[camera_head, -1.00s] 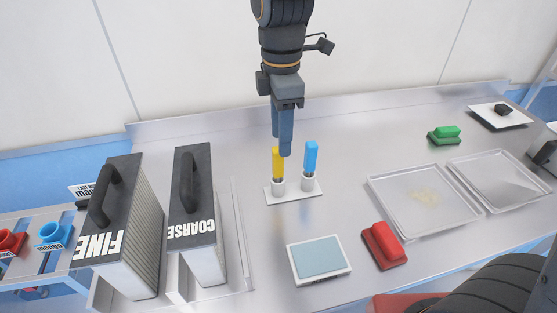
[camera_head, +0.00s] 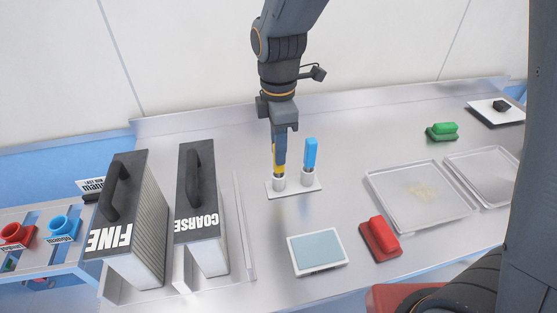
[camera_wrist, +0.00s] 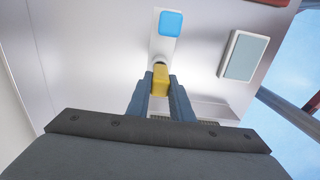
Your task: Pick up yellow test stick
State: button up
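The yellow test stick (camera_head: 275,165) stands upright in a white round holder (camera_head: 279,183) on a small white base plate. My gripper (camera_head: 280,165) is lowered over the stick's upper part and hides much of it in the head view. In the wrist view the stick's yellow handle (camera_wrist: 161,78) lies between my gripper's two blue fingers (camera_wrist: 160,90). Little or no gap shows on either side, and I cannot tell if the fingers press on it. A blue test stick (camera_head: 310,155) stands just to the right in its own holder.
FINE (camera_head: 130,220) and COARSE (camera_head: 202,210) graters stand to the left. A scale (camera_head: 317,254) and a red-handled brush (camera_head: 380,238) lie nearer the front. A metal tray (camera_head: 420,195) is at the right. The table behind the sticks is clear.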

grip_shut()
jog(key=shift+r, duration=0.15)
jog(key=shift+w+r, duration=0.1)
jog(key=shift+r, duration=0.15)
notch_tip(320, 180, up, 9)
jog(key=shift+r+b, duration=0.1)
jog(key=shift+b, duration=1.05)
notch_tip(320, 180, up, 6)
jog(key=p, duration=0.5)
